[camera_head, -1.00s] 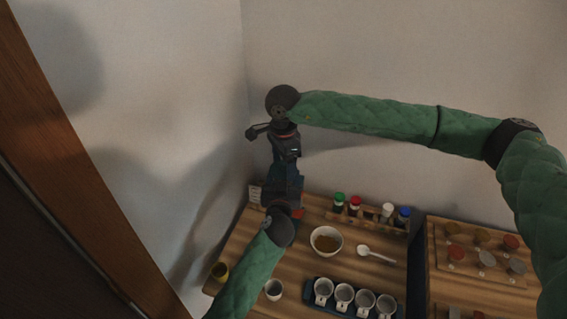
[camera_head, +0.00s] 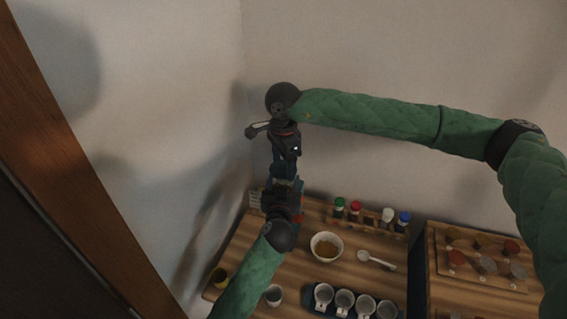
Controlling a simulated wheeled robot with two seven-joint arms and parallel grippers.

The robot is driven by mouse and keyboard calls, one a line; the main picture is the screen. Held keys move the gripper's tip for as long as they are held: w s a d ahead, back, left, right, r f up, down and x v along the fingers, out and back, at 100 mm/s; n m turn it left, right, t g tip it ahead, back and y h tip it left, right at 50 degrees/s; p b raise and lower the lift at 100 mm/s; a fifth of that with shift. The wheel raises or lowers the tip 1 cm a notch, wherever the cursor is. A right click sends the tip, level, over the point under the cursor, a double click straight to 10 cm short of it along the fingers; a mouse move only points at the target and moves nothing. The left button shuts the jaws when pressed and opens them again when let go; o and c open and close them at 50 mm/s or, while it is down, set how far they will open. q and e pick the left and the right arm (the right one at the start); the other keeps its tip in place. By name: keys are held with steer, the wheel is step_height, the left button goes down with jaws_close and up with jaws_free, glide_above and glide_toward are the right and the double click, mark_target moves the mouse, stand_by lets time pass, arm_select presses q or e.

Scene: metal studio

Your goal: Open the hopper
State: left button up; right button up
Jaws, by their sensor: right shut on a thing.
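My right gripper (camera_head: 264,128) is high by the corner of the walls, below the dark wrist of my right arm. It is shut on a thin, flat piece with a pale edge (camera_head: 259,125), seen nearly edge-on; I cannot tell for sure that it is a hopper lid. My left gripper (camera_head: 284,195) reaches up from the lower left over the back left of the table. Its jaws are lost among dark parts, so its opening cannot be told. The hopper cannot be made out clearly; it may be among the dark, blue and tan parts behind my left gripper.
A second table stands right. The wall space above is free.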

mark_target(283, 162)
arm_select(q)
steer(key=shift+f, duration=0.1)
arm_select(e)
steer(key=shift+r, duration=2)
arm_select(q)
steer(key=o, duration=1.5)
